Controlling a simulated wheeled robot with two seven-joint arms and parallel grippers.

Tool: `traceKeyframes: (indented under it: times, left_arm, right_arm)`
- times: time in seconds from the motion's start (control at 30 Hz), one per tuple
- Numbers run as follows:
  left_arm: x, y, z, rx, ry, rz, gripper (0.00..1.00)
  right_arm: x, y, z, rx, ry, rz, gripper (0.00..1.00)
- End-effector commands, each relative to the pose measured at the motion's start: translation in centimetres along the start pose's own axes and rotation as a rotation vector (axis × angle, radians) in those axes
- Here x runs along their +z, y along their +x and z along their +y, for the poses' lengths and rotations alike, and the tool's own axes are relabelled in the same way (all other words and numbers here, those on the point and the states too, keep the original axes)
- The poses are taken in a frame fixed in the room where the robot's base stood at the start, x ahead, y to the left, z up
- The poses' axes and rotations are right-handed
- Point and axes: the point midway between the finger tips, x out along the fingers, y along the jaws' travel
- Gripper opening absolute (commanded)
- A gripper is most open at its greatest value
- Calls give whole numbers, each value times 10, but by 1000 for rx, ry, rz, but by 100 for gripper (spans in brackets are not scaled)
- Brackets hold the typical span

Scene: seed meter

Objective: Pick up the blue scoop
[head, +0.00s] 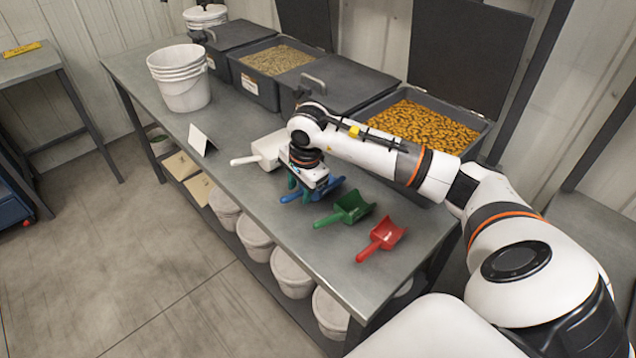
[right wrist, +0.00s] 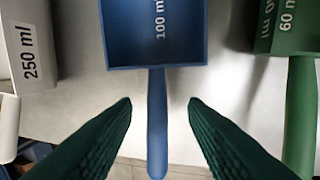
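The blue scoop (head: 291,197) lies on the metal table (head: 236,180), partly hidden under my right gripper in the head view. In the right wrist view the blue scoop (right wrist: 157,110) is marked 100 ml, its handle pointing down the picture. My right gripper (right wrist: 158,103) is open, with its two green fingers on either side of the handle and a gap on both sides. In the head view my right gripper (head: 307,190) is directly over the scoop. My left gripper is not in view.
A white 250 ml scoop (head: 267,150) lies left of the blue one. A green scoop (head: 348,208) and a red scoop (head: 383,238) lie to its right. Bins of seed (head: 425,125) stand behind. White buckets (head: 182,92) and a folded card (head: 199,139) are left.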

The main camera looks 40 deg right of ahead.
Motion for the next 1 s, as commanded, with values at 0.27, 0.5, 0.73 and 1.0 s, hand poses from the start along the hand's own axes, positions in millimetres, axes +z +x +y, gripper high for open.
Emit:
traceKeyframes:
  times: [0.27,0.5,0.73,1.0]
  left_arm:
    - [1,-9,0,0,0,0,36]
    - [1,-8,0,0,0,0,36]
    - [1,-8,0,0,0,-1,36]
    - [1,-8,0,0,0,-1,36]
  right_arm:
    - [0,29,2,0,-1,1,39]
    - [0,30,2,0,-1,1,34]
    - [0,30,2,0,-1,1,0]
    - [0,29,2,0,0,0,0]
